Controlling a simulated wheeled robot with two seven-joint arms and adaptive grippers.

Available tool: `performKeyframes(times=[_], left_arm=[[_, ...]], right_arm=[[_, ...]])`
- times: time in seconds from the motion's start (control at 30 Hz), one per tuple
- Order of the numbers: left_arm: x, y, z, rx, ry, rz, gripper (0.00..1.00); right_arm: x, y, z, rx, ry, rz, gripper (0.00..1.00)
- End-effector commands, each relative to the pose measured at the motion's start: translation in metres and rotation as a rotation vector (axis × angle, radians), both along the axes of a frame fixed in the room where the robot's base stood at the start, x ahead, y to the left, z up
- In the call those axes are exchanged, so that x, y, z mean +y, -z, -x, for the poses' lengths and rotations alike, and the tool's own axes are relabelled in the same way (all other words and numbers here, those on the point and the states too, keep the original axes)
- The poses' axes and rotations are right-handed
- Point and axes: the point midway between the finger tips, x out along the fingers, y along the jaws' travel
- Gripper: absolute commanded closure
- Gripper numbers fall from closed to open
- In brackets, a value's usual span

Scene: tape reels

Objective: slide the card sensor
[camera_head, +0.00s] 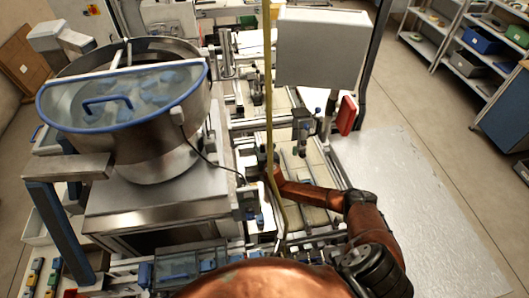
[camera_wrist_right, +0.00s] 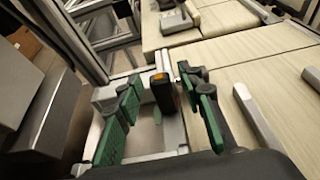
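The card sensor appears to be the small black block with an orange top (camera_wrist_right: 163,93) in the right wrist view. It stands upright on a pale metal rail. My right gripper (camera_wrist_right: 160,80) has its green-padded fingers spread, one on each side of the block. A gap shows on the left of the block; the right finger is very close, and I cannot tell if it touches. In the head view my right arm reaches in from the lower right to the machine, and its gripper (camera_head: 268,163) is small and partly hidden. My left gripper is not in view.
A large steel bowl (camera_head: 150,150) with a blue-rimmed lid stands left of the work area. A grey box (camera_head: 320,50) and a yellow vertical strip (camera_head: 269,120) rise near the arm. Pale panels (camera_wrist_right: 250,75) and a loose-looking metal bar (camera_wrist_right: 257,115) lie right of the gripper.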

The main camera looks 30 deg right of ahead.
Motion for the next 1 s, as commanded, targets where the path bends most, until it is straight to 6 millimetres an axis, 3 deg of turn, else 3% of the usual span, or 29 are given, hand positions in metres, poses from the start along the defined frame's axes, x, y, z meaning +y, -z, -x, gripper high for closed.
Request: performKeyframes(times=[0.6, 1.0], left_arm=[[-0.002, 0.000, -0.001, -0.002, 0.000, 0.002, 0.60], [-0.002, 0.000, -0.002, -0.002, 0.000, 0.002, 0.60]], right_arm=[[0.031, -0.038, 0.088, 0.002, -0.002, -0.001, 0.65], [0.035, -0.043, 0.098, 0.000, -0.001, 0.001, 0.65]])
